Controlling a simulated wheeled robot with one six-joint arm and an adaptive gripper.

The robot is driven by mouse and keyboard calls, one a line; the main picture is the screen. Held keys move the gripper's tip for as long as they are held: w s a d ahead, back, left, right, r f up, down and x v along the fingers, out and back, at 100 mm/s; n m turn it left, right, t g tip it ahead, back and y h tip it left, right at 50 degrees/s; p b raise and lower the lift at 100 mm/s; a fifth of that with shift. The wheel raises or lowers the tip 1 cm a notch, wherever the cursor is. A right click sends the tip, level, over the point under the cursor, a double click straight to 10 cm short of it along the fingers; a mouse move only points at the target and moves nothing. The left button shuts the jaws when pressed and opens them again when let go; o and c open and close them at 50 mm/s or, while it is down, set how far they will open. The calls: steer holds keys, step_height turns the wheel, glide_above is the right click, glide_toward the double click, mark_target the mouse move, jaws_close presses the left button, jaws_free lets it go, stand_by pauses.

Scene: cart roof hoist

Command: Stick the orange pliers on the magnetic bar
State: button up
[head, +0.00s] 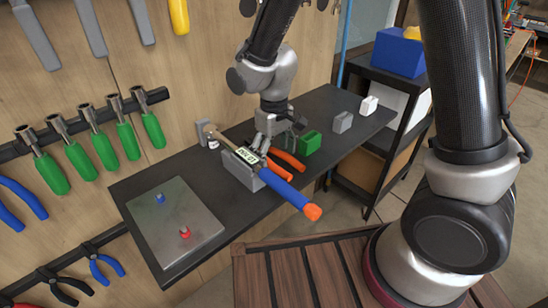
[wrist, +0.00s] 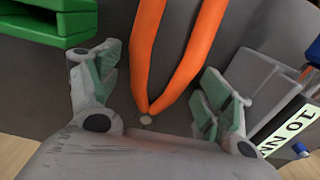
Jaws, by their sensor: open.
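The orange pliers (head: 287,160) lie on the dark bench, partly hidden by my gripper and a blue-handled tool. In the wrist view their two orange handles (wrist: 147,52) spread upward from a round pivot, between my fingers. My gripper (head: 275,138) is low over them with fingers apart; the wrist view shows the open fingers (wrist: 160,68) either side of the pliers. I cannot tell whether they touch. A dark bar (head: 84,118) on the wall at left holds several green-handled tools. A lower dark bar (head: 104,237) has blue and dark pliers hanging at it.
The blue-handled tool (head: 285,189) with an orange end rests on a grey block beside the pliers and overhangs the bench front. A green block (head: 307,143) stands to their right. A metal plate (head: 175,222) with blue and red knobs lies at the bench's left.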

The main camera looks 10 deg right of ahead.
steer(key=c, duration=1.2)
